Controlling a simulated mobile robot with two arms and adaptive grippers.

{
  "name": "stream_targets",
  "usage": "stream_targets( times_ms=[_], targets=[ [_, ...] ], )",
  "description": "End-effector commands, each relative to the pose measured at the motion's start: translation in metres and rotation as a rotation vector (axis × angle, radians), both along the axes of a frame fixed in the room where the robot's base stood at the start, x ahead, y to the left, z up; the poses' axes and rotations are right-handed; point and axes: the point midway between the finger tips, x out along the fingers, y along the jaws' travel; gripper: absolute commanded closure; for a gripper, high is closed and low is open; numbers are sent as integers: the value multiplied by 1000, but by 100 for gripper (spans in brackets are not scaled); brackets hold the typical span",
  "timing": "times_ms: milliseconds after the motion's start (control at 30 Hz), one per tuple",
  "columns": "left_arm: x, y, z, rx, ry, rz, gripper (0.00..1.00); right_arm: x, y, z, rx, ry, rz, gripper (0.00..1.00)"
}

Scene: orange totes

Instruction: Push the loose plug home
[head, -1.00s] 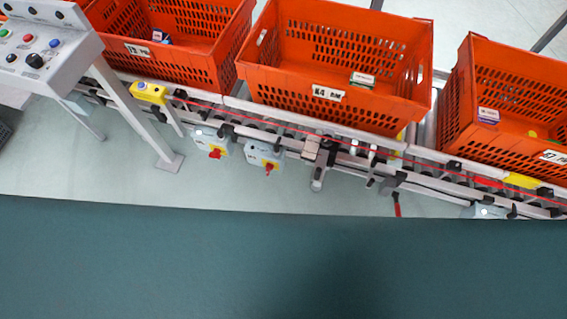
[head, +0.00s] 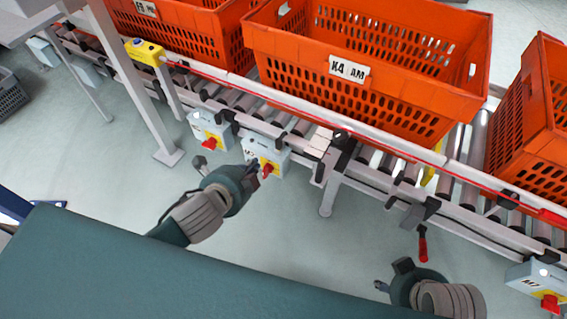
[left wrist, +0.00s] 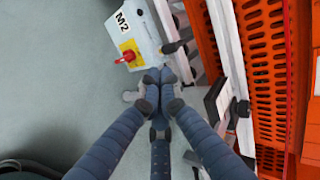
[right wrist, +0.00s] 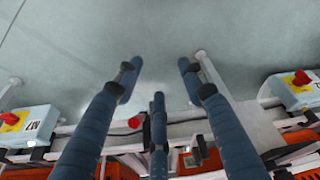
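I cannot pick out the loose plug with certainty; it is small or hidden. The grey M2 switch box (head: 264,152), with a red knob on a yellow plate, hangs under the conveyor rail and also shows in the left wrist view (left wrist: 138,35). My left gripper (head: 246,172) is beside its lower left. In the left wrist view its blue fingers (left wrist: 159,82) are drawn close together just below the box; whether anything is between them is hidden. My right gripper (head: 394,277) is low at the right, below a hanging red-handled lever (head: 422,242). Its fingers (right wrist: 160,70) are spread and empty above the floor.
Orange totes, including one marked K4 AM (head: 370,72), stand on the roller conveyor (head: 290,126). Another switch box (head: 208,129) hangs left of M2. A further box (head: 540,279) is at lower right. A conveyor leg (head: 328,192) stands right of M2. Open floor lies below.

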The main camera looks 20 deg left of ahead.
Motion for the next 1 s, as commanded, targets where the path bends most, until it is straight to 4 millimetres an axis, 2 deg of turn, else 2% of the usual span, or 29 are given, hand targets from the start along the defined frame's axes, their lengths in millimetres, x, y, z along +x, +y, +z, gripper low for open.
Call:
stream_targets(
  times_ms=[33,300,633,767,1000],
  targets=[
    [-1,-3,-1,12,-16,-17,100,-2,0,-3,1,-6,0,60],
    [-3,-8,11,32,-39,-43,100,-6,-1,7,0,-10,-1,60],
    [0,-8,8,31,-39,-41,100,-3,0,6,3,-22,-1,60],
    [13,-10,-2,29,-39,-40,100,12,4,5,13,-76,4,60],
    [36,-11,-16,29,-39,-40,100,58,17,19,51,-255,18,60]
  ],
)
